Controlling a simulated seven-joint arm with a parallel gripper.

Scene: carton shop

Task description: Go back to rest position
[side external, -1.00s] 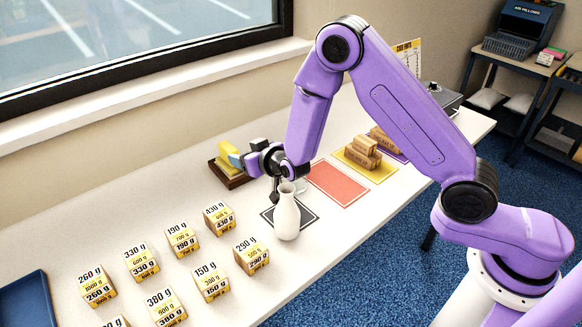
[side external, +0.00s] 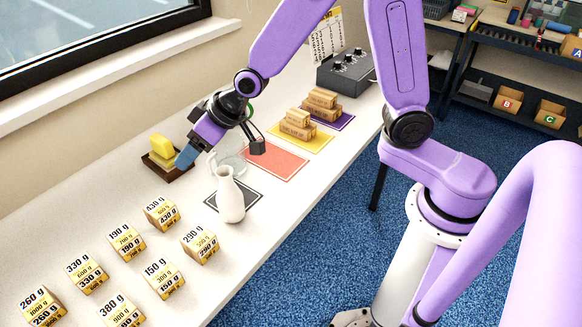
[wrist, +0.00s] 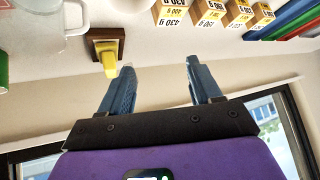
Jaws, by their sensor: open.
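My gripper (side external: 186,159) is above the back part of the white table, close to the yellow block on its dark wooden tray in the side view. In the wrist view my gripper (wrist: 160,68) has its two blue fingers wide apart, with nothing between them. My purple arm reaches over the table from the right.
A white vase (side external: 230,196) stands on a black mat (side external: 250,199); a glass mug (side external: 234,158) is behind it. The yellow block (side external: 161,146) is beside my fingers. Several weight-marked cartons (side external: 198,244) stand left. Red mat (side external: 276,161) is bare. Brown cartons (side external: 298,124) lie beyond.

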